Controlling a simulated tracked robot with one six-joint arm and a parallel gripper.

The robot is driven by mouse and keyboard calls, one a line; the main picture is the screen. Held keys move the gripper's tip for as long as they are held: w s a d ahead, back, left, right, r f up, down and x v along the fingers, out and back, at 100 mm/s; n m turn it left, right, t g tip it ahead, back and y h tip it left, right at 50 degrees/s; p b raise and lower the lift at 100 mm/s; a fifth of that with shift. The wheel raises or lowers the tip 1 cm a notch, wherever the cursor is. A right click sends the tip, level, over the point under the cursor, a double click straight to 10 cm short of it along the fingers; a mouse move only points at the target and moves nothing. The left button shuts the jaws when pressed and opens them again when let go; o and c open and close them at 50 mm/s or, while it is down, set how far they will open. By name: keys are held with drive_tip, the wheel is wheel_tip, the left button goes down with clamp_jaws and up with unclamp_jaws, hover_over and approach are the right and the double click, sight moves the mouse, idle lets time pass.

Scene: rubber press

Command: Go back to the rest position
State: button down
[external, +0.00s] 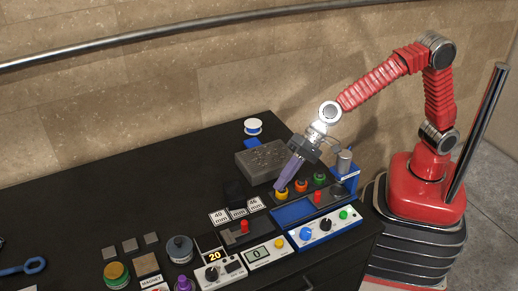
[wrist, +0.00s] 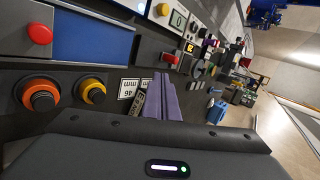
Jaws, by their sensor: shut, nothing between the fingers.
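My gripper (external: 280,186) has purple fingers that point down at the black bench, close to the yellow button (external: 281,195). In the wrist view the two purple fingers (wrist: 162,82) lie side by side, shut, with nothing between them. The yellow button (wrist: 93,91) and the orange button (wrist: 42,97) show to the left of the fingers there. I cannot tell whether the fingertips touch anything. My red arm reaches out over the bench from its base at the right.
A grey metal block (external: 262,160) stands behind the fingers. A blue fixture with a grey cylinder (external: 344,162) stands to their right. Control boxes (external: 325,228) and label cards (external: 238,212) lie in front. The bench's left part (external: 90,205) is mostly clear. A stone wall rises behind.

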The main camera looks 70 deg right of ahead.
drive_tip(key=shift+s+d+r, duration=0.1)
drive_tip(key=shift+d, duration=0.05)
drive_tip(key=shift+d+r, duration=0.1)
idle(0.4)
drive_tip(key=s+d+r+n+h, duration=0.1)
drive_tip(key=s+d+r+n, duration=0.2)
drive_tip(key=d, duration=0.8)
drive_tip(key=s+d+r+n+h, duration=0.1)
drive_tip(key=s+d+r, duration=0.3)
drive_tip(key=d, duration=0.8)
drive_tip(key=s+d+f+n+h, duration=0.1)
drive_tip(key=s+d+h, duration=0.2)
drive_tip(key=s+d, duration=0.5)
drive_tip(key=s+d+f+n+h, duration=0.1)
drive_tip(key=s+d+f+h, duration=0.1)
drive_tip(key=s+d, duration=0.7)
drive_tip(key=d, duration=0.5)
drive_tip(key=shift+f+n+h, duration=0.15)
drive_tip(key=shift+n+h, duration=0.25)
